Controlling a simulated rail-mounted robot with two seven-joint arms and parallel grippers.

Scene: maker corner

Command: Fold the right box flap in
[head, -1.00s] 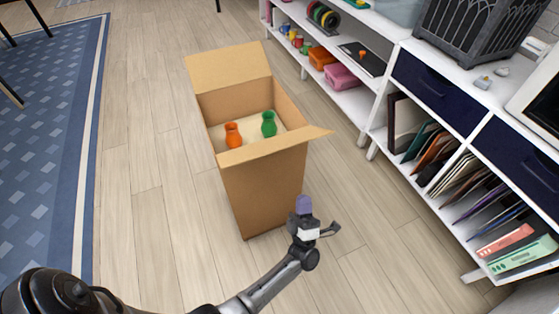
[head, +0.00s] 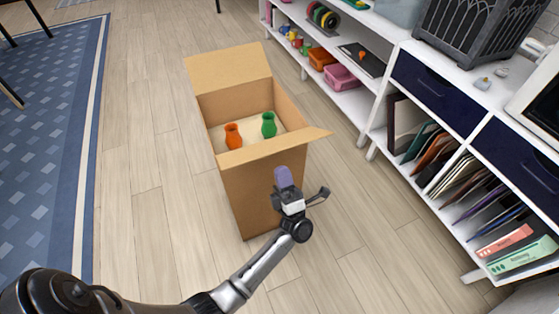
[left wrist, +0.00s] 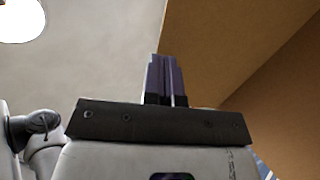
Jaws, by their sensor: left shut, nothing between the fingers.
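An open cardboard box (head: 240,190) stands upright on the floor. One flap (head: 228,67) stands up at its far side. Another flap (head: 265,149) lies folded outward along the near edge, its corner jutting to the right; I cannot tell for sure which is called the right flap. An orange vase (head: 233,137) and a green vase (head: 268,125) stand inside. My left gripper (head: 283,177) is shut and empty, its purple fingers in front of the near wall, below the near flap. In the left wrist view its fingers (left wrist: 165,78) point up beside the brown cardboard (left wrist: 225,45); contact cannot be told.
A white shelf unit (head: 377,134) with folders, bins and drawers runs along the right, with a strip of floor between it and the box. A blue patterned rug (head: 50,150) lies at the left. The wooden floor (head: 150,190) left of the box is clear.

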